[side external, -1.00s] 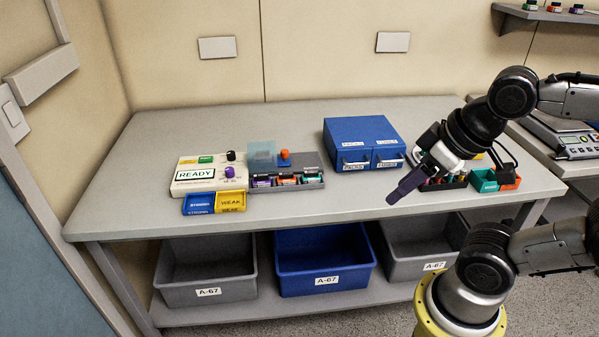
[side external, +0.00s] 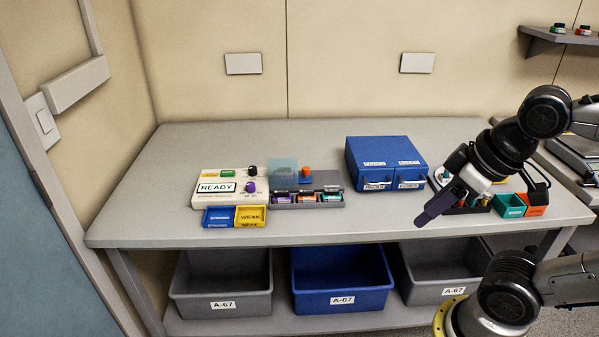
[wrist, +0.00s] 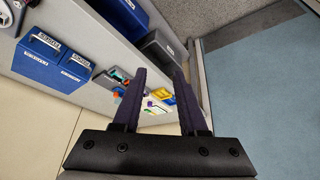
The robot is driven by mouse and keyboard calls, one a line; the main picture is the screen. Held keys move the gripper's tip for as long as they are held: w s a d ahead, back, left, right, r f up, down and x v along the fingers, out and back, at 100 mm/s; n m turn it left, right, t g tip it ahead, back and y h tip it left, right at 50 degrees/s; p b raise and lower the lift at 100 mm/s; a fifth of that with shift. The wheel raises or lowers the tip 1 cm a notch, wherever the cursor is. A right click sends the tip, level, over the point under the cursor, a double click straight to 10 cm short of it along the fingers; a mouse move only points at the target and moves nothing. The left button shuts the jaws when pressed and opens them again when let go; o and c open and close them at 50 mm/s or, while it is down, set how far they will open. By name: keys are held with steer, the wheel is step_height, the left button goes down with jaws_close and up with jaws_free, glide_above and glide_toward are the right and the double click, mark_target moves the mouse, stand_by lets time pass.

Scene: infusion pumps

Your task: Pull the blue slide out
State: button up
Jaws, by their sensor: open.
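On the grey pump unit (side external: 330,198) at mid-table, a small blue piece (side external: 305,181) sits under an orange knob (side external: 306,171), beside a translucent blue plate (side external: 283,171). This piece may be the blue slide; it is too small to tell for sure. Several coloured cartridges lie along the unit's front. My gripper (side external: 428,217) is open and empty, above the table's front edge, right of the unit and in front of the blue cabinet (side external: 385,160). In the wrist view, the gripper (wrist: 160,76) points toward the small units, which show partly between its fingers.
A white READY panel (side external: 228,188) stands left of the unit, with blue STRONG (side external: 218,217) and yellow WEAK (side external: 250,216) trays before it. The cabinet has two handled fronts. Teal (side external: 510,206) and orange (side external: 536,204) bins stand far right. The table's left end is clear.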

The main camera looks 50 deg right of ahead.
steer(key=w+d+r+n+g, duration=0.1)
steer(key=w+d+r+n, duration=0.1)
steer(key=w+r, duration=1.4)
steer(key=g, duration=0.4)
glide_above(306, 168)
step_height(306, 168, down, 19)
steer(key=shift+m, duration=0.3)
step_height(306, 168, down, 13)
steer(key=shift+f, duration=0.15)
jaws_close()
